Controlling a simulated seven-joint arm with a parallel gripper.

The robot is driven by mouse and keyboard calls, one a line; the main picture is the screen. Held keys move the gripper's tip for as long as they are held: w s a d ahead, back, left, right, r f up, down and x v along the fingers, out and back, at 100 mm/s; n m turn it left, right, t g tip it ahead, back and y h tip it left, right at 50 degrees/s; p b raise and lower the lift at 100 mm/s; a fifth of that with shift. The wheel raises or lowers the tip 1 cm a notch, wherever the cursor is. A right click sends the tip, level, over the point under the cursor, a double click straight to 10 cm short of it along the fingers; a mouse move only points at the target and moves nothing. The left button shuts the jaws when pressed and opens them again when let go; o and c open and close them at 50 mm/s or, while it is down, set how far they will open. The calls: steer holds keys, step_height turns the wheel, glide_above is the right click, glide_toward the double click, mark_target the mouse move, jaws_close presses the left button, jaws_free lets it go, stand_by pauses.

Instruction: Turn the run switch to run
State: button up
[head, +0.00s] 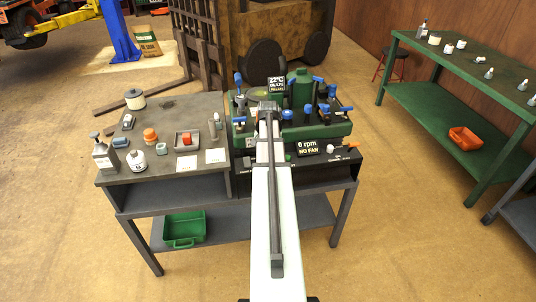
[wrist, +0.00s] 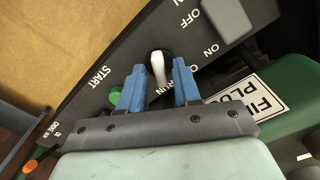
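The run switch (wrist: 158,62) is a dark round knob with a white bar handle on the black control panel (wrist: 85,62), in the wrist view. The word RUN is printed beside it, partly behind a finger. My gripper (wrist: 159,67) is open, its two blue fingers apart on either side of the switch's near end. I cannot tell whether they touch it. In the head view my arm covers the panel's middle, and I cannot make out the switch there.
A green START button (wrist: 115,95) lies close to the left finger. A grey switch (wrist: 228,18) with ON and OFF labels is at upper right, and an orange knob (wrist: 30,166) at lower left. A display (head: 308,147) reads 0 rpm, NO FAN. Bottles and jars crowd the bench (head: 150,187).

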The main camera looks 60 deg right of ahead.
steer(key=shift+o, duration=0.4)
step_height(320, 180, up, 14)
stand_by(0.7)
steer(key=shift+f, duration=0.1)
